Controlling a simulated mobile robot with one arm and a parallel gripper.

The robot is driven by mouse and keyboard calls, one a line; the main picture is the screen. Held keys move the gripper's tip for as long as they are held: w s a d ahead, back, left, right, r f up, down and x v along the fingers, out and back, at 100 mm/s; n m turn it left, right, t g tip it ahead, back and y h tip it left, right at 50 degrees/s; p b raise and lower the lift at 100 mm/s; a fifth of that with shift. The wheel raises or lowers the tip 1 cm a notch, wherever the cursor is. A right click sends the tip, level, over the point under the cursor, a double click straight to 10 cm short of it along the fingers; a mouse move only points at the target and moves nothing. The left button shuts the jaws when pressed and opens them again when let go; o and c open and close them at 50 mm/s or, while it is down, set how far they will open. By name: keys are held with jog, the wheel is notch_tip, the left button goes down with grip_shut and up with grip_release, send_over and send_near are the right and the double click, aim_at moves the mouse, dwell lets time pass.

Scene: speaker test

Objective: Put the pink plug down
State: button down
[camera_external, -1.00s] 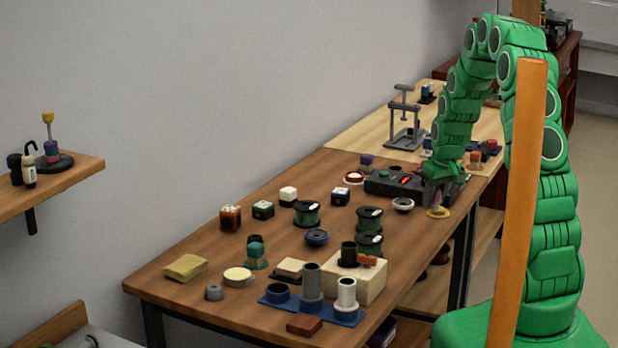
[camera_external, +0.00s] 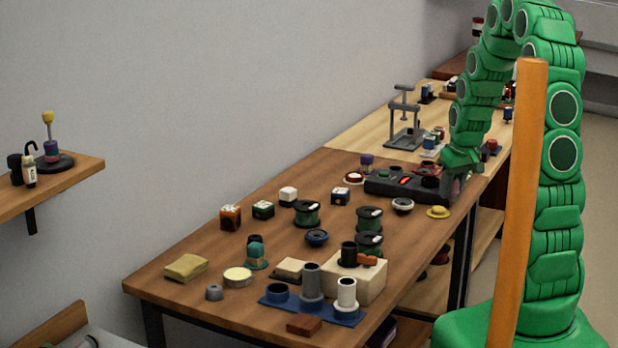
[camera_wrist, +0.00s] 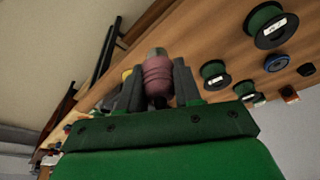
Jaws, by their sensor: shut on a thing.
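The pink plug (camera_wrist: 158,76) is held between the two dark fingers of my gripper (camera_wrist: 157,86) in the wrist view. It is a ridged, rounded pink body with a greyish end. In the external view my gripper (camera_external: 457,187) points down at the right edge of the brown table (camera_external: 190,293), beside the dark tester box (camera_external: 381,185) with a red display. Only a small pinkish part of the plug shows there. Whether it touches anything below cannot be told.
A yellow round piece (camera_external: 438,211) lies just left of and in front of my gripper. A dark-rimmed ring (camera_external: 403,204) and green wire spools (camera_external: 369,218) stand farther left. A grey press (camera_external: 404,132) stands on the lighter table behind. The table's right edge is close.

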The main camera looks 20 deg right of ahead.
jog(key=shift+s+r, duration=0.3)
jog(key=shift+s, duration=0.2)
